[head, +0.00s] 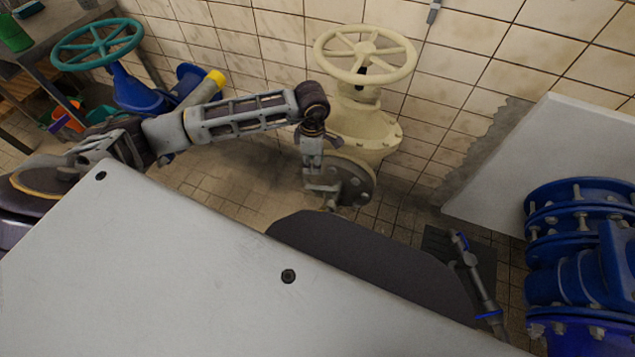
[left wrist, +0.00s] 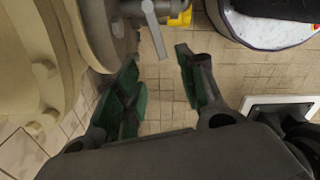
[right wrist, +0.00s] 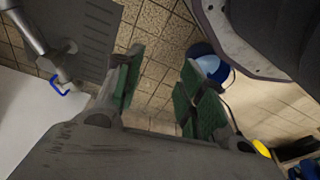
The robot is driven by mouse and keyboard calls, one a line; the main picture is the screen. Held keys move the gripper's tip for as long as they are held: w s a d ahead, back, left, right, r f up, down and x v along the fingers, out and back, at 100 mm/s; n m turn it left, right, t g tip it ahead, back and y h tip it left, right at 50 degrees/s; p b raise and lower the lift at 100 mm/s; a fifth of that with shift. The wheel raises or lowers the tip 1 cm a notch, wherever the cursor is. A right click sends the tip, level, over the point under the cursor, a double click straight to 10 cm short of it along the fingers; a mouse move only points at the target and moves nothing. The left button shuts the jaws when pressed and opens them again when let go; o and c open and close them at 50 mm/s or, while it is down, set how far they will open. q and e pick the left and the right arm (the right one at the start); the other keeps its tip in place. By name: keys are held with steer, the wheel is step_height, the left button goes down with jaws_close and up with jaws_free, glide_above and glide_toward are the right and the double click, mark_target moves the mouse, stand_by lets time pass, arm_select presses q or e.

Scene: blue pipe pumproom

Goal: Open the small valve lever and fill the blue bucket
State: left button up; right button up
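A small grey lever (left wrist: 155,30) hangs beside the round flange of the cream valve in the left wrist view. My left gripper (left wrist: 157,82) is open and empty, with its green-padded fingers apart just below the lever. In the head view my left gripper (head: 324,190) points down in front of the grey flange (head: 354,184). My right gripper (right wrist: 163,92) is open and empty in the right wrist view and out of the head view. A round blue object (right wrist: 211,67), perhaps the bucket, is partly hidden behind a right finger. No bucket shows clearly in the head view.
The cream valve (head: 365,55) stands against the tiled wall. Blue flanged pipework (head: 580,265) stands at right, near a thin grey pipe (head: 478,280) with blue fittings over a floor grate (head: 437,240). A teal handwheel (head: 97,45) is at left. Tiled floor (head: 235,170) is open below.

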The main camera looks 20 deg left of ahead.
mark_target(313, 187)
arm_select(q)
steer(key=shift+a, duration=0.15)
arm_select(e)
steer(key=shift+s, duration=0.1)
arm_select(q)
steer(key=shift+f, duration=0.15)
arm_select(e)
steer(key=shift+s+f, duration=0.1)
